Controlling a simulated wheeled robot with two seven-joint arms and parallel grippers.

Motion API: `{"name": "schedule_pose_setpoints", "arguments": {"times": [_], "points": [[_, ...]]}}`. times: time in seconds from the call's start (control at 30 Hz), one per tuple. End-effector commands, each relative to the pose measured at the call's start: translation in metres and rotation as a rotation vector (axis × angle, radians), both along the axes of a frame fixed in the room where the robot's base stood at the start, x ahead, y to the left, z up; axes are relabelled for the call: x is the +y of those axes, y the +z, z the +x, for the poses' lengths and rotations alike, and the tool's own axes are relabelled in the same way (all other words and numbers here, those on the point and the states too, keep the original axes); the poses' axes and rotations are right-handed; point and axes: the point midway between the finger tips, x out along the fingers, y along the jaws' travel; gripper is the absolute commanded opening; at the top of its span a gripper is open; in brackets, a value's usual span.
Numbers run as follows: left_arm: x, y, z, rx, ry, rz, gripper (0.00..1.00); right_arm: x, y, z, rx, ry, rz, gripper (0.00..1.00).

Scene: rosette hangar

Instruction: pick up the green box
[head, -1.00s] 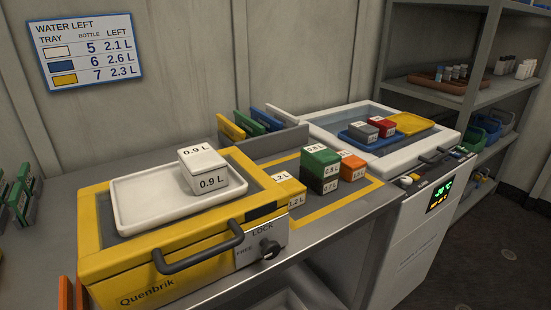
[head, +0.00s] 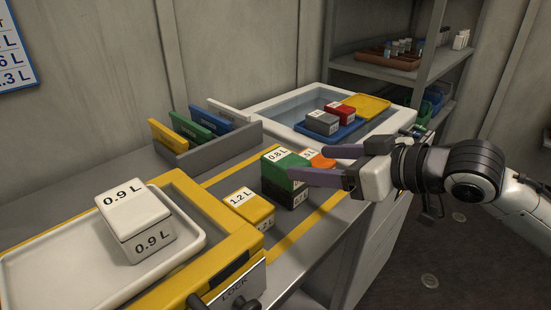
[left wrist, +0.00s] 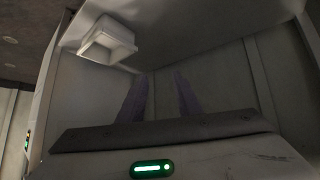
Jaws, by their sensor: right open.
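The green box (head: 279,166), labelled 0.8 L, sits on top of a dark box (head: 285,196) on the bench. My right gripper (head: 306,163) comes in from the right with its two purple fingers apart. The near finger overlaps the green box's right side in the head view; the far finger passes behind an orange box (head: 319,162). I cannot tell whether either finger touches the green box. My left gripper (left wrist: 161,76) shows only in the left wrist view, with its fingers apart and nothing between them.
A yellow box (head: 249,208) stands left of the stack. A white box (head: 136,223) sits on a white tray (head: 60,265) at front left. Colored plates in a grey rack (head: 208,152) stand behind. A blue tray (head: 345,132) with grey and red boxes lies farther back.

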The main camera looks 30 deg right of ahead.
Motion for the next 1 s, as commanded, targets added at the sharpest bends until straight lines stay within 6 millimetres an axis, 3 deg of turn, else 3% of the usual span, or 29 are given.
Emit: {"name": "schedule_pose_setpoints", "arguments": {"times": [0.37, 0.67, 1.0], "points": [[0.0, -0.008, -0.014, 0.031, -0.001, 0.001, 0.31, 0.01, -0.014, 0.035, -0.003, -0.003, 0.002, 0.69], [0.0, -0.007, -0.014, 0.029, -0.002, 0.003, 0.31, 0.013, -0.02, 0.047, -0.002, -0.003, 0.002, 0.69], [0.001, -0.002, -0.006, 0.013, -0.002, 0.005, 0.31, 0.024, -0.035, 0.084, -0.003, -0.003, 0.002, 0.69]]}}
